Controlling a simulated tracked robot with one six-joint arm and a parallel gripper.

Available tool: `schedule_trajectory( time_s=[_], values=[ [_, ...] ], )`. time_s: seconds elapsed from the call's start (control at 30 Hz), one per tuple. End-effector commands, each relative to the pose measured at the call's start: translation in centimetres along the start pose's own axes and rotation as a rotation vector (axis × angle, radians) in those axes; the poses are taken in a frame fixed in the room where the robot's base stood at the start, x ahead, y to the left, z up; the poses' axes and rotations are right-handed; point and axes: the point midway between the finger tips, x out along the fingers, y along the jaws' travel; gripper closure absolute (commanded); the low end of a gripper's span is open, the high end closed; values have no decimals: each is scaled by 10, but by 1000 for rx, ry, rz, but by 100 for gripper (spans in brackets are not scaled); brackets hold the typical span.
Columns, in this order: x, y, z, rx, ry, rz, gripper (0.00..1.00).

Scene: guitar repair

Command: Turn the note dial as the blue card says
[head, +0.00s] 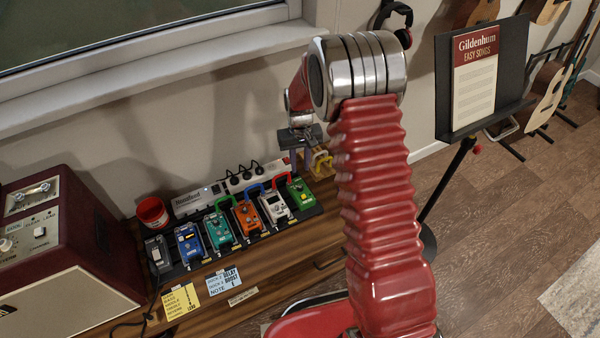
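The blue card (225,281) lies flat on the wooden bench front, printed with short lines; I make out "DELAY", "BOOST" and "NOTE", with a small character under them that I cannot read surely. I cannot pick out the note dial with certainty; small knobs show on the row of pedals and on the amplifier. My gripper (305,164) points down beyond the right end of the pedal row, near the green pedal (302,193). Its two fingers stand apart with nothing seen between them. A yellow object (322,161) shows close by its right finger; whether they touch is unclear.
Blue (189,244), teal (222,231), orange (249,218) and white (275,207) pedals sit close together. A power strip (240,180) is behind them. A music stand (482,112) stands right.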

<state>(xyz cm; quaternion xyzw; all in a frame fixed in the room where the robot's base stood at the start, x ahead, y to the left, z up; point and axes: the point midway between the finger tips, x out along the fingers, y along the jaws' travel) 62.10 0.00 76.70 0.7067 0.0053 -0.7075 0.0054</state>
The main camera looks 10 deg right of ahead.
Motion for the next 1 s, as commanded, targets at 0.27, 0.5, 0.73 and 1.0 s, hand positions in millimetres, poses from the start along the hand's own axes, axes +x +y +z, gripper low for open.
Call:
schedule_trajectory(
  time_s=[0.27,0.5,0.73,1.0],
  values=[
    [-28,0,0,0,-1,0,76],
    [-29,0,0,0,-1,0,76],
    [-28,0,0,0,-1,0,76],
    [-20,0,17,3,-41,-1,76]
  ],
)
